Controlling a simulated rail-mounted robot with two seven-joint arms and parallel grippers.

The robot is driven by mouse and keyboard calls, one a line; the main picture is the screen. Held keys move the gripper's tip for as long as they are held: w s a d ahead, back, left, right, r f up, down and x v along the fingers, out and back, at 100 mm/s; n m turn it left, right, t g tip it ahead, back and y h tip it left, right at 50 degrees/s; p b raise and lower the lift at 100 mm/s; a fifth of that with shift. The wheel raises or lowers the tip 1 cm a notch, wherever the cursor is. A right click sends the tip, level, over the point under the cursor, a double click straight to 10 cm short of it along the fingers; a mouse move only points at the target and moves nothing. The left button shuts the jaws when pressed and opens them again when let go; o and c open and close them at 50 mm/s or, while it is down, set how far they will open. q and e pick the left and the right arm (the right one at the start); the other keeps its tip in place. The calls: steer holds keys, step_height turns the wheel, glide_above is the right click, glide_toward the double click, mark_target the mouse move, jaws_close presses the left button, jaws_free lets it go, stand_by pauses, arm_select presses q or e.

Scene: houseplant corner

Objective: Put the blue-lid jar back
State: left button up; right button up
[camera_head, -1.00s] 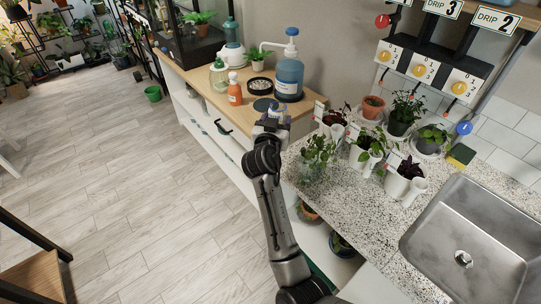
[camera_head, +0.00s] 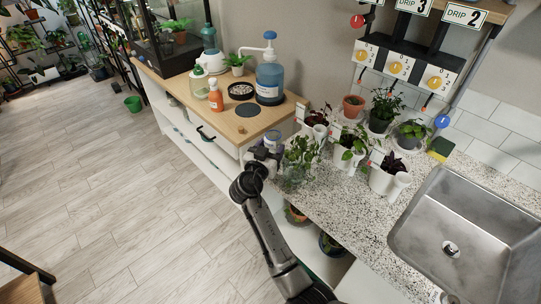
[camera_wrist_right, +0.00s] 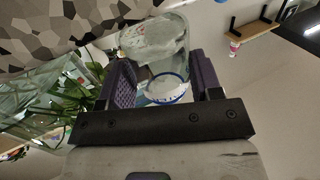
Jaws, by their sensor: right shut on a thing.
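The blue-lid jar (camera_head: 272,139) is small in the head view, at the tip of my right gripper (camera_head: 265,152), near the corner where the wooden top meets the speckled counter. In the right wrist view, the clear jar (camera_wrist_right: 158,45) with a blue ring is between the two dark fingers of my right gripper (camera_wrist_right: 163,82), which is shut on it. Whether the jar touches a surface below is hard to tell. My left gripper is out of view.
A dark round mat (camera_head: 248,110) lies bare on the wooden top (camera_head: 225,123). Leafy cuttings (camera_head: 299,160) stand close right of my gripper; the sink (camera_head: 470,235) is further right.

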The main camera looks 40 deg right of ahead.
steer(key=shift+f, duration=1.4)
steer(key=shift+f+b, duration=0.2)
steer(key=shift+b, duration=0.2)
steer(key=o, duration=0.8)
steer(key=shift+r, duration=0.1)
steer(key=shift+c, duration=0.2)
